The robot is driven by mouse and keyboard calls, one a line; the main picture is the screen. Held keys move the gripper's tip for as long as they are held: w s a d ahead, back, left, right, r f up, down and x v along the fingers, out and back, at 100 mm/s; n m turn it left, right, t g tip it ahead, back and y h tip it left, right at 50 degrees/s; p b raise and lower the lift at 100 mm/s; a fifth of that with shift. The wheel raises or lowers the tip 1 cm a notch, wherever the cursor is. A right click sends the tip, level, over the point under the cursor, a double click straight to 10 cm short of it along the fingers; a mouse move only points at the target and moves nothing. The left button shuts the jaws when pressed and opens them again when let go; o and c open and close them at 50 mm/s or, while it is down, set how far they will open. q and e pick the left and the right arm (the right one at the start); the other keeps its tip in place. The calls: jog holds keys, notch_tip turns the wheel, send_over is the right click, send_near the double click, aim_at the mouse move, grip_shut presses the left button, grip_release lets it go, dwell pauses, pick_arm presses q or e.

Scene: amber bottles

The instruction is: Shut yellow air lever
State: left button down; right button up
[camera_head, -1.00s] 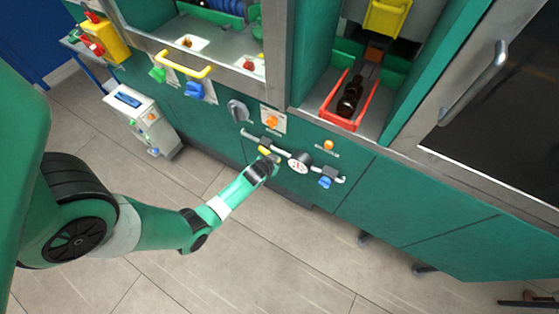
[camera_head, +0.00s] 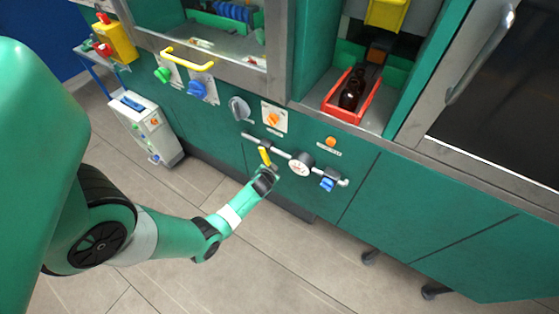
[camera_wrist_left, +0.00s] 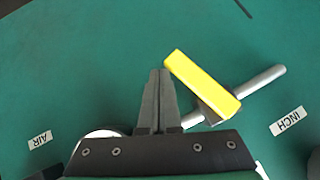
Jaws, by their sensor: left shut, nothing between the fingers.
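The yellow air lever (camera_head: 265,157) sits on the grey pipe on the front of the green cabinet. In the left wrist view the yellow lever (camera_wrist_left: 203,84) lies across the pipe, slanting up to the left. My left gripper (camera_head: 268,169) is just below the lever in the head view. In the wrist view its fingers (camera_wrist_left: 160,75) are shut and empty, just left of the lever's free end; I cannot tell whether they touch it. My right gripper is not in view.
A round gauge (camera_head: 300,166) and a blue lever (camera_head: 327,185) are further right along the pipe (camera_head: 284,153). A grey knob (camera_head: 239,108) and orange knob (camera_head: 272,119) are above. A red bin (camera_head: 338,110) holds dark bottles. Floor in front is open.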

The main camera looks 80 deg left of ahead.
pick_arm(q)
jog(key=shift+s+a+f+b, duration=0.35)
jog(key=shift+s+a+f, duration=0.2)
jog(key=shift+a+f, duration=0.05)
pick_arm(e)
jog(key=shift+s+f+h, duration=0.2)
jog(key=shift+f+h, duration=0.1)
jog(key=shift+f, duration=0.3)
pick_arm(q)
jog(key=shift+s+a, duration=0.1)
jog(key=w+d, duration=0.3)
jog(key=d, duration=0.9)
jog(key=shift+d+r+p, duration=0.3)
jog(key=shift+d+p, duration=0.1)
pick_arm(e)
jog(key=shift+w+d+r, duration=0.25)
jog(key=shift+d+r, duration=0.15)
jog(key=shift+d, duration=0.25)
pick_arm(q)
jog(key=shift+w, duration=0.15)
